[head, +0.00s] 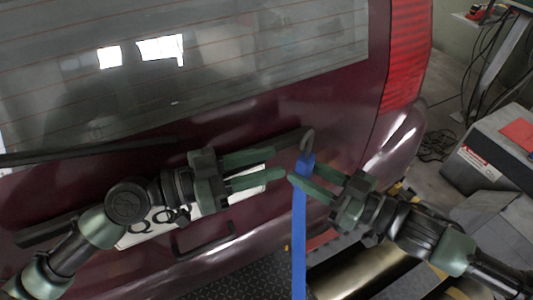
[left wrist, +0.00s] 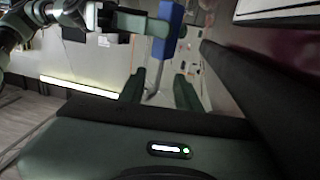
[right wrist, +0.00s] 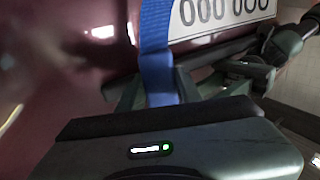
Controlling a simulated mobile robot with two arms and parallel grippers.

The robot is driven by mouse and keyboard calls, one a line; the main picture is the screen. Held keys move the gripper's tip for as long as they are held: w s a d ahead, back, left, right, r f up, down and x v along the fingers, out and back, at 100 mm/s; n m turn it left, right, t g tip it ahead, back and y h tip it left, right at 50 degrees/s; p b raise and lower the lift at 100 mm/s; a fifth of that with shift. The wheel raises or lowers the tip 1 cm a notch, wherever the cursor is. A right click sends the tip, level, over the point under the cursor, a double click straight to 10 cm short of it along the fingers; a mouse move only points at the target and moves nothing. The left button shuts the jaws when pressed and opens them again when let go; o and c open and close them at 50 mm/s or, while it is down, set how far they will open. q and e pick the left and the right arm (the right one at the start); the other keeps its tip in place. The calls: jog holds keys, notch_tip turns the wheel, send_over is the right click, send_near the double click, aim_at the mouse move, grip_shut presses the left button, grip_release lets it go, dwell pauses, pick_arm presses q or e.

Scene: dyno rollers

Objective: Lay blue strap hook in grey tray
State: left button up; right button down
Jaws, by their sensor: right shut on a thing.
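The blue strap (head: 299,235) hangs down in front of the car's rear, with its grey metal hook (head: 308,139) at the top. My right gripper (head: 303,172) is shut on the strap just below the hook. The strap runs between its fingers in the right wrist view (right wrist: 157,50). My left gripper (head: 280,164) is open and empty, left of the hook and apart from it. In the left wrist view the hook (left wrist: 154,78) shows beyond and between the open left fingers (left wrist: 158,88). I cannot make out the grey tray for certain.
The dark red car's tailgate (head: 340,105) and its number plate (head: 190,212) are close in front of both grippers. A metal roller (head: 360,270) lies below right. A grey box (head: 490,160) with a warning label and cables stand at the right.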

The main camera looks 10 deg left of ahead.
aim_at(304, 161)
pick_arm(q)
jog(key=x, duration=1.2)
jog(key=shift+r, duration=0.4)
jog(key=shift+w, duration=0.1)
jog(key=shift+a, duration=0.1)
grip_shut()
pick_arm(e)
jog(key=shift+w, duration=0.1)
dwell(0.4)
jog(key=c, duration=0.9)
grip_release()
